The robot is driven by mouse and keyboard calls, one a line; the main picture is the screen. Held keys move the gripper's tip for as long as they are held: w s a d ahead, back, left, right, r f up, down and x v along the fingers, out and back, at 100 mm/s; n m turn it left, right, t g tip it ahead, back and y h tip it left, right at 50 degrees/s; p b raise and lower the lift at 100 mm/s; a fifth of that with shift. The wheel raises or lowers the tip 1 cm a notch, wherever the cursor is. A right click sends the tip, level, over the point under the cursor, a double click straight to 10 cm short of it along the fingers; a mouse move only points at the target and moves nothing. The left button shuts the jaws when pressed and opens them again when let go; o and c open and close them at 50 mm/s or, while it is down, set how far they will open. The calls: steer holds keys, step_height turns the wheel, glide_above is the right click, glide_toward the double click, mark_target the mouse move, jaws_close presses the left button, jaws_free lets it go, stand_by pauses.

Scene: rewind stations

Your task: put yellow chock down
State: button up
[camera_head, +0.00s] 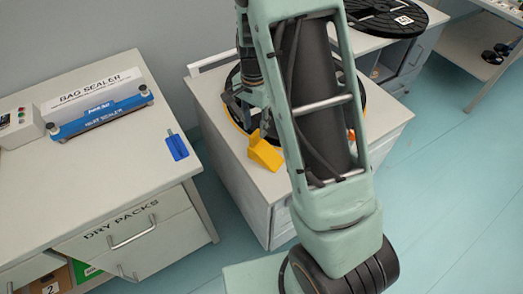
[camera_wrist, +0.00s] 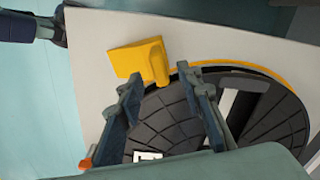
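The yellow chock (camera_head: 265,152) rests on the white cabinet top (camera_head: 222,88), beside the round black turntable with a yellow rim. In the wrist view the chock (camera_wrist: 139,60) lies just past my fingertips, with a flat wedge part and a raised end near the yellow rim. My gripper (camera_wrist: 162,80) is open, its two fingers apart over the black turntable (camera_wrist: 172,118) with nothing between them. In the head view my arm hides much of the turntable and part of my gripper (camera_head: 246,108).
A bag sealer (camera_head: 100,105) and a small blue item (camera_head: 177,147) are on the left bench. An orange piece (camera_wrist: 86,163) shows at the cabinet's edge. Another black disc (camera_head: 385,15) lies on a station behind. Floor is clear at right.

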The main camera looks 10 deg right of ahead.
mark_target(255, 133)
step_height(255, 133, down, 4)
steer(key=shift+s+f, duration=0.1)
steer(key=shift+c, duration=0.6)
jaws_close()
